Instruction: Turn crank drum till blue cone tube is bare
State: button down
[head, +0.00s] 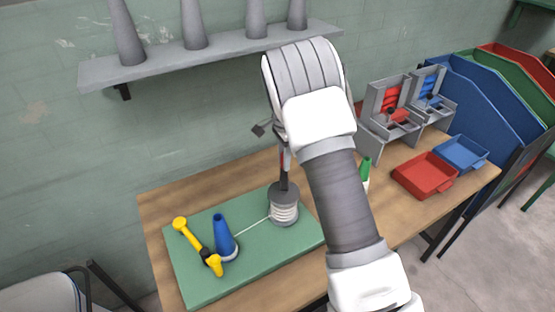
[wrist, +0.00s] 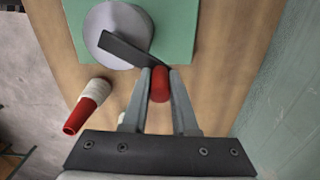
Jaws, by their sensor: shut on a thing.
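The blue cone tube (head: 222,238) stands upright on the green board (head: 190,278), with a thin band of white yarn low around its base. A taut white thread (head: 253,226) runs from it to the crank drum (head: 284,190), which has white yarn wound around it. In the wrist view the drum's grey top (wrist: 100,30) carries a dark crank arm (wrist: 125,47) ending in a red knob (wrist: 160,88). My gripper (wrist: 160,74) is shut on that red knob. In the head view my arm hides most of my gripper.
A yellow piece (head: 193,233) lies or stands just left of the blue cone. A green cone (head: 365,168) stands right of the drum, partly behind my arm. A red cone with white yarn (wrist: 90,100) shows in the wrist view. Red (head: 425,176) and blue (head: 462,153) trays sit right.

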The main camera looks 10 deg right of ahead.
jog(key=s+d+m+p, duration=0.1)
jog(key=s+d+m, duration=0.2)
jog(key=m, duration=0.6)
jog(key=shift+d+m+p, duration=0.3)
jog(key=shift+d+p, duration=0.1)
jog(key=shift+d, duration=0.7)
jog(key=shift+s, duration=0.1)
jog(key=c, duration=0.7)
grip_release()
notch_tip(320, 180, up, 18)
jog(key=shift+f, duration=0.25)
